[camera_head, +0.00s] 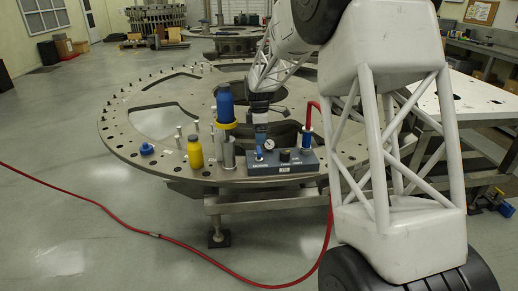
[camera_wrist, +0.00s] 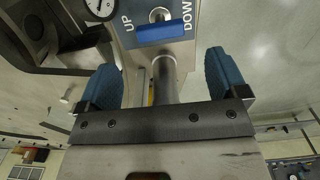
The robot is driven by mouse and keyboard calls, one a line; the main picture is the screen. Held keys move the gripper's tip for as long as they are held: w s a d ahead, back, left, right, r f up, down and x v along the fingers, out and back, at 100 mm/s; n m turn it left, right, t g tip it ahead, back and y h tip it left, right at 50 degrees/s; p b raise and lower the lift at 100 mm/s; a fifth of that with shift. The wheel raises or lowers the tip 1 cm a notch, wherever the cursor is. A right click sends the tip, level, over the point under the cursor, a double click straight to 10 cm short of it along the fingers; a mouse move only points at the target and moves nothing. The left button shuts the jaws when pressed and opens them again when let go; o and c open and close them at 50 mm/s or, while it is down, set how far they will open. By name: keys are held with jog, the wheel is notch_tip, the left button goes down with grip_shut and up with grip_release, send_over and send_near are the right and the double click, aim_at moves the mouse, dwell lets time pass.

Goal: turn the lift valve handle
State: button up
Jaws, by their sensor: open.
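The lift valve handle (camera_wrist: 160,32) is a small blue bar in the wrist view, mounted on a grey-blue panel between the words UP and DOWN. It lies roughly crosswise in the picture, ahead of the fingers and apart from them. My gripper (camera_wrist: 167,75) is open, with a blue pad on each side and nothing held between them. In the head view, my gripper (camera_head: 260,132) hangs just above the left part of the control box (camera_head: 284,168). The handle is small in that view, and its exact position is hard to tell there.
A pressure gauge (camera_head: 268,145) and a black knob (camera_head: 285,156) sit on the box. A yellow bottle (camera_head: 195,152), a blue cylinder (camera_head: 225,102) and metal posts stand left of it on the turret plate (camera_head: 140,135).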

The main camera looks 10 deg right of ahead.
aim_at(259, 150)
jog(key=shift+f, duration=3.45)
jog(key=c, duration=0.9)
